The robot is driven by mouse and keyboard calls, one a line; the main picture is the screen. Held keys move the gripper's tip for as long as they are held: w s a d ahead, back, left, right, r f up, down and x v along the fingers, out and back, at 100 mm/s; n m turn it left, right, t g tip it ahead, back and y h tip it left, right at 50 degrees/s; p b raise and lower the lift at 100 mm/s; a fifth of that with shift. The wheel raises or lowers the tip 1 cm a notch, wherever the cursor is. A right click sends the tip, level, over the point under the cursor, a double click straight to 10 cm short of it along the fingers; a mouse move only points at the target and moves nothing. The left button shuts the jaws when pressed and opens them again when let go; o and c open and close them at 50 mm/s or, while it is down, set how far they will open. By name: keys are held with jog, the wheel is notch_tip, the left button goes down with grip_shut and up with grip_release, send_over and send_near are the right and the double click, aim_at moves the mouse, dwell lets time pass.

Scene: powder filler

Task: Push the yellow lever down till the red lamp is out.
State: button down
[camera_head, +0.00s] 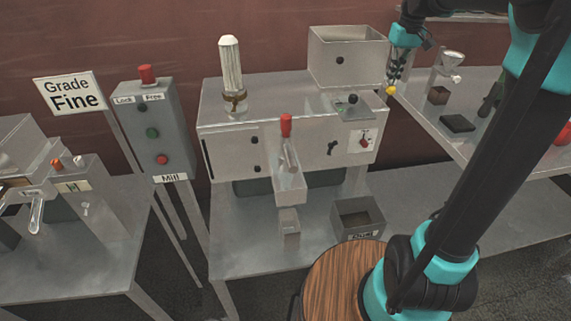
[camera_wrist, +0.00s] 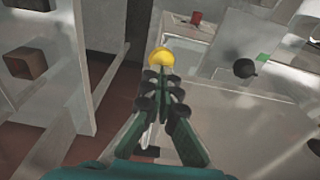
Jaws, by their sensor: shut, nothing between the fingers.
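The yellow knob of the lever (camera_head: 391,91) shows at the right end of the powder machine, just below my gripper (camera_head: 394,77). In the wrist view the yellow knob (camera_wrist: 160,60) is right at the fingertips of my gripper (camera_wrist: 164,80). The fingers are shut with nothing between them. I cannot tell whether they touch the knob. The lever's arm is hidden. A red knob-like part (camera_head: 364,142) is on the machine's front; it also seems to show in the wrist view (camera_wrist: 196,17). I cannot tell which red part is the lamp, or whether it is lit.
A dark knob (camera_wrist: 244,68) is right of my fingers. A side bench (camera_head: 425,115) is to the right. The mill post (camera_head: 150,120) is at left.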

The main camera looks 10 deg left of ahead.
jog(key=shift+s+d+f, duration=0.1)
jog(key=shift+s+f, duration=0.05)
jog(key=shift+f, duration=0.45)
jog(key=shift+s+f, duration=0.1)
jog(key=shift+f, duration=0.5)
jog(key=shift+s+r, duration=0.1)
jog(key=shift+r, duration=2.15)
jog(key=shift+d, duration=0.1)
jog(key=s+r, duration=0.1)
jog(key=s+d+r, duration=0.1)
jog(key=s+r, duration=0.1)
jog(key=r, duration=0.1)
jog(key=shift+s+d, duration=0.25)
jog(key=shift+s, duration=0.1)
